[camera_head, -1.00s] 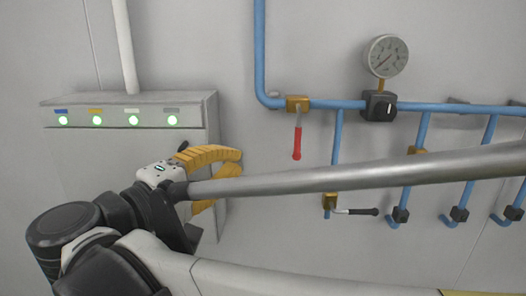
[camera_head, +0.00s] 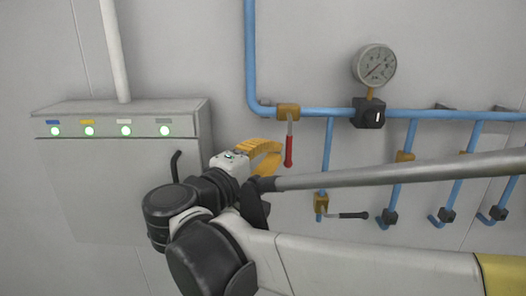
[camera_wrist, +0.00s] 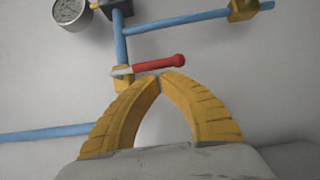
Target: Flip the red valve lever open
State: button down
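The red valve lever (camera_head: 289,150) hangs straight down from its brass valve body (camera_head: 288,111) on the blue pipe in the head view. In the wrist view the red lever (camera_wrist: 158,63) lies across the picture, just past my fingertips, with its valve body (camera_wrist: 123,77) at its left end. My gripper (camera_head: 280,152) is just left of the lever in the head view. Its two yellow curved fingers come together at the tips in the wrist view (camera_wrist: 161,78), with nothing seen between them. I cannot tell whether the tips touch the lever.
A pressure gauge (camera_head: 374,65) sits right of the lever. A lower valve with a black handle (camera_head: 352,215) and several blue branch pipes are below right. A grey box (camera_head: 120,180) with green lights stands at left. The wall between box and lever is bare.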

aim_at(289, 156)
jog(key=shift+s+d+f+n+t+b, duration=0.1)
jog(key=shift+d+f+n+t+b, duration=0.15)
jog(key=shift+d+n+t+b, duration=0.6)
dwell(0.3)
jog(key=n+b, duration=0.1)
jog(key=d+n+b, duration=0.1)
jog(key=b, duration=0.1)
jog(key=shift+d+f+n+t+h, duration=0.15)
jog(key=shift+f+n+t+h, duration=0.15)
jog(key=shift+t+h, duration=0.1)
jog(key=d+r+n+t+y, duration=0.3)
jog(key=d+r+n+t, duration=0.2)
jog(key=n, duration=0.5)
jog(key=shift+s+d, duration=0.2)
jog(key=shift+d, duration=0.75)
jog(key=shift+d+r+n, duration=0.1)
jog(key=shift+n, duration=0.15)
jog(key=shift+b, duration=0.3)
